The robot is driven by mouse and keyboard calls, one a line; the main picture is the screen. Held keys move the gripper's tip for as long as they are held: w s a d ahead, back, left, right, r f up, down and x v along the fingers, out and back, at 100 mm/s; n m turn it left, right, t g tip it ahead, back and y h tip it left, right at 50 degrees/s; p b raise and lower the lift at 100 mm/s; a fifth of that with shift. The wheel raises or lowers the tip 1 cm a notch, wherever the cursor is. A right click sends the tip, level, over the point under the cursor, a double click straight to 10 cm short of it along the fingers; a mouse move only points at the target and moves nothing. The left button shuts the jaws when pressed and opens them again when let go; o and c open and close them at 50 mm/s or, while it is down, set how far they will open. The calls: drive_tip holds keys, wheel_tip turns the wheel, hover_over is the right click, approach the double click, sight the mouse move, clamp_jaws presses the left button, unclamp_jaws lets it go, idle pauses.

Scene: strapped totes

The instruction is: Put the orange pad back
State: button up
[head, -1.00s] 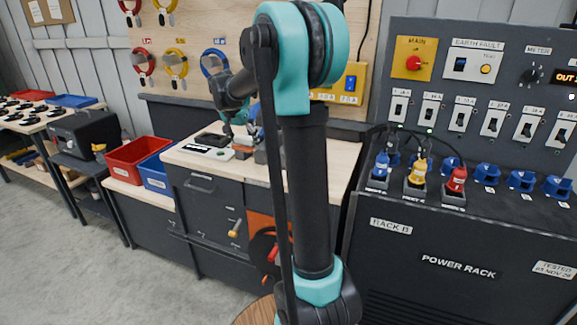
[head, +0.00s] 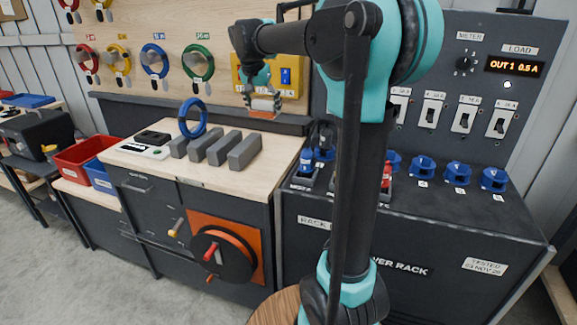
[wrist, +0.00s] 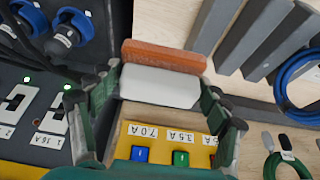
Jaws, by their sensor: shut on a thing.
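My gripper (head: 262,98) is shut on the orange pad (head: 262,114), which has a pale grey-white body and an orange face. It holds the pad in the air, above the back right of the workbench (head: 285,155) and in front of the yellow switch panel (head: 297,76). In the wrist view the pad's orange strip (wrist: 163,55) and pale body lie between the fingers of my gripper (wrist: 160,88). The pad looks clear of the bench.
The power rack (head: 410,218) with blue connectors stands to the right. The bench's front right is bare.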

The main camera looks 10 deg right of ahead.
sight(270, 164)
drive_tip(key=shift+s+d, duration=0.1)
drive_tip(key=shift+d, duration=0.2)
wheel_tip(270, 164, down, 20)
drive_tip(key=shift+r, duration=0.1)
idle(0.4)
drive_tip(key=o, duration=1.2)
drive_tip(key=v, duration=1.2)
drive_tip(key=shift+d, duration=0.15)
drive_tip(key=shift+s, duration=0.1)
